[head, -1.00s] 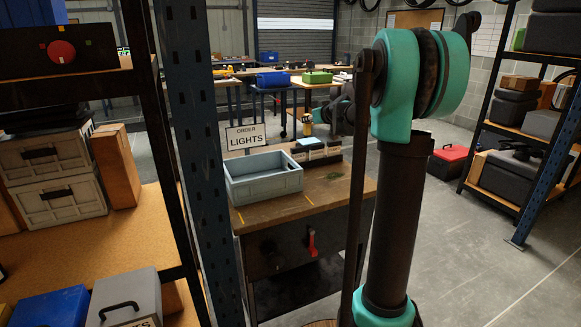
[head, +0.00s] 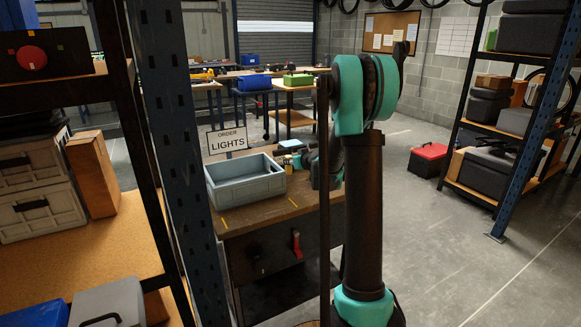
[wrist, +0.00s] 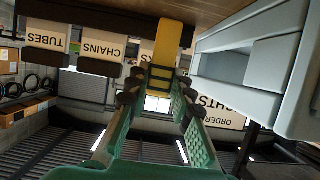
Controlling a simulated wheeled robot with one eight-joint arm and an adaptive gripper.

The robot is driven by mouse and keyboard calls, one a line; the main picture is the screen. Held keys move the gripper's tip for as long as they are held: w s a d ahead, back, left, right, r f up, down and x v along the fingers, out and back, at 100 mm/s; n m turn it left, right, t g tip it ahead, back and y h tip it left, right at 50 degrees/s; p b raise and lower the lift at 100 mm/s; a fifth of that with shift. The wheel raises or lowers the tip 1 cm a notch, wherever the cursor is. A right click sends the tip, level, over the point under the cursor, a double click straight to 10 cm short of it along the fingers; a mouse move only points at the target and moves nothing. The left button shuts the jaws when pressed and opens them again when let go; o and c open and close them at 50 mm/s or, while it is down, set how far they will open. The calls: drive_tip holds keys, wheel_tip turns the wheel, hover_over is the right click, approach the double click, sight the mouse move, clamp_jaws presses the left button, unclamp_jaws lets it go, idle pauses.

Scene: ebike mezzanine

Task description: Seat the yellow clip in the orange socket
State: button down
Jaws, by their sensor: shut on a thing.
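In the wrist view the yellow clip (wrist: 168,48) is an upright yellow block between the tips of my gripper (wrist: 157,95). The green fingers with dark pads are shut on it, and their pads hide part of its lower end. In the head view my gripper end is mostly hidden behind my own arm, above the right part of the wooden bench (head: 265,212). I cannot make out the clip there. I cannot identify an orange socket in either view.
A grey-blue tray (head: 245,187) stands on the bench; in the wrist view its wall (wrist: 260,65) is close right of the clip. An "ORDER LIGHTS" sign (head: 227,140) stands behind it. A blue rack post (head: 170,130) rises at left.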

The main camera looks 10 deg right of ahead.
drive_tip(key=shift+f, duration=1.05)
drive_tip(key=shift+f, duration=0.1)
drive_tip(key=c, duration=1.3)
unclamp_jaws()
drive_tip(key=shift+c, duration=0.2)
